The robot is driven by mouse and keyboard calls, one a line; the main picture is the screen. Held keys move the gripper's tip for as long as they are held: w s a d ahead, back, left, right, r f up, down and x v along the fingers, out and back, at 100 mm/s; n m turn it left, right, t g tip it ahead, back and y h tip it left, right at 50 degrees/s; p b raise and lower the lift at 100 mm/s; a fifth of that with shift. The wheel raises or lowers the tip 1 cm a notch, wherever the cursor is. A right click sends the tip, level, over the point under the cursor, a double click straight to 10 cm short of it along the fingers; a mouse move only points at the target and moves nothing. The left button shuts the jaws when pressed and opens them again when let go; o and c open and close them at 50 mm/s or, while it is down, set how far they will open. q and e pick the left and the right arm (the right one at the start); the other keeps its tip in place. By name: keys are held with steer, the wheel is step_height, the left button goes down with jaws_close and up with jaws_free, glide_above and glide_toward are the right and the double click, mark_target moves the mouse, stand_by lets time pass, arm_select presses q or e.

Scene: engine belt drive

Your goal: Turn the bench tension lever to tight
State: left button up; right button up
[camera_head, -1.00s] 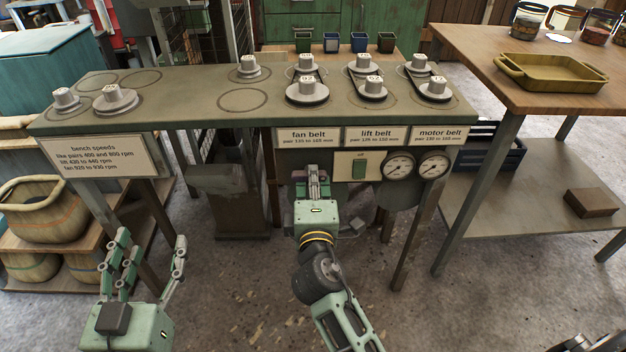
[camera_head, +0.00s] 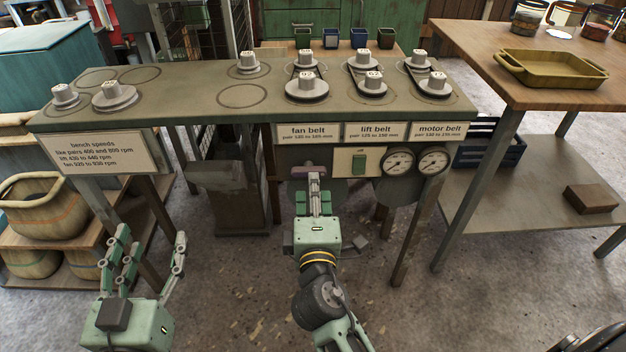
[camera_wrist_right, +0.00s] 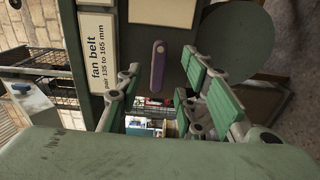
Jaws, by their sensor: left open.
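The tension lever is a short purple bar (camera_head: 310,172) on the bench front, below the fan belt label, lying roughly level in the head view. In the right wrist view the purple lever (camera_wrist_right: 157,66) shows whole between the two spread fingers, apart from both. My right gripper (camera_head: 315,197) is open and empty just in front of and below the lever; its fingers also show in the right wrist view (camera_wrist_right: 162,85). My left gripper (camera_head: 150,245) is open and empty at the lower left, far from the lever.
Pulleys with belts stand on the bench top (camera_head: 195,100). A side table (camera_head: 480,70) with a yellow tray (camera_head: 550,70) is at the right. Floor in front is open.

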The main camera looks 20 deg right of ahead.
steer(key=v, duration=0.2)
steer(key=shift+s+a, duration=0.1)
steer(key=shift+s, duration=0.2)
